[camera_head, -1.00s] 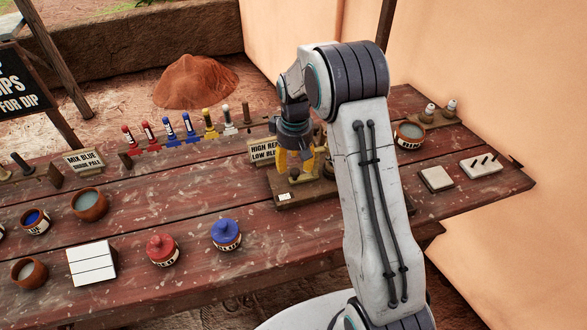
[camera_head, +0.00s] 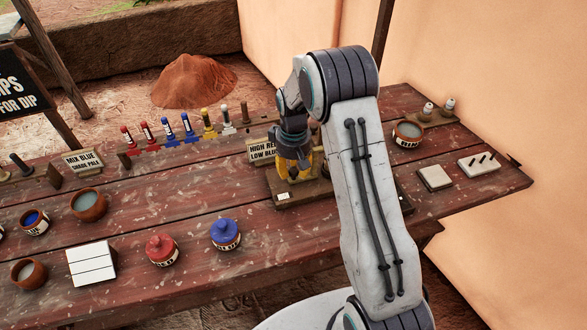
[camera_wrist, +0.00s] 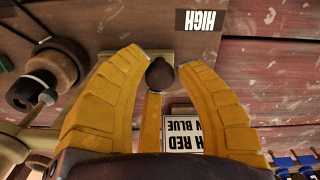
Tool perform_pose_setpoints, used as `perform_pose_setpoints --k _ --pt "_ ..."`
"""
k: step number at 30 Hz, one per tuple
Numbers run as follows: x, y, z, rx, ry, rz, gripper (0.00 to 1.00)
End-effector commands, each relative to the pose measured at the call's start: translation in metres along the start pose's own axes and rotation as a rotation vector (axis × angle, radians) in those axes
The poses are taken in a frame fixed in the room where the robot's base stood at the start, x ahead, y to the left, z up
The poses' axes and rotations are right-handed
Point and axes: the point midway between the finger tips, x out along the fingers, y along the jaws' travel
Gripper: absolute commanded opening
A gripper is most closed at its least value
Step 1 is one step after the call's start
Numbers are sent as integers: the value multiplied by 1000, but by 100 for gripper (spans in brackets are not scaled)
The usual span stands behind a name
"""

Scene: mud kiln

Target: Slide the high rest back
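The high rest's wooden stand (camera_head: 285,202) is on the table beneath my gripper (camera_head: 294,175). A card reading "HIGH" (camera_wrist: 199,20) lies on its board in the wrist view. My arm hides the right part of the stand in the head view.
A blue lidded jar (camera_head: 225,234) and a red one (camera_head: 161,249) are at the front left. Colored pegs stand along the back. A bowl (camera_head: 407,134) and a pale tile (camera_head: 435,177) are at the right.

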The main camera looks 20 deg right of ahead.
Motion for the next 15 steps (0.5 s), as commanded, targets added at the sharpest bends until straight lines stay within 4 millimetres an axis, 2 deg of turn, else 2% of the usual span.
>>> perform_pose_setpoints --k 1,9,15 --pt "0 0 0 0 0 0 26" --pt "0 0 0 0 0 0 2" --pt "0 0 0 0 0 0 0"
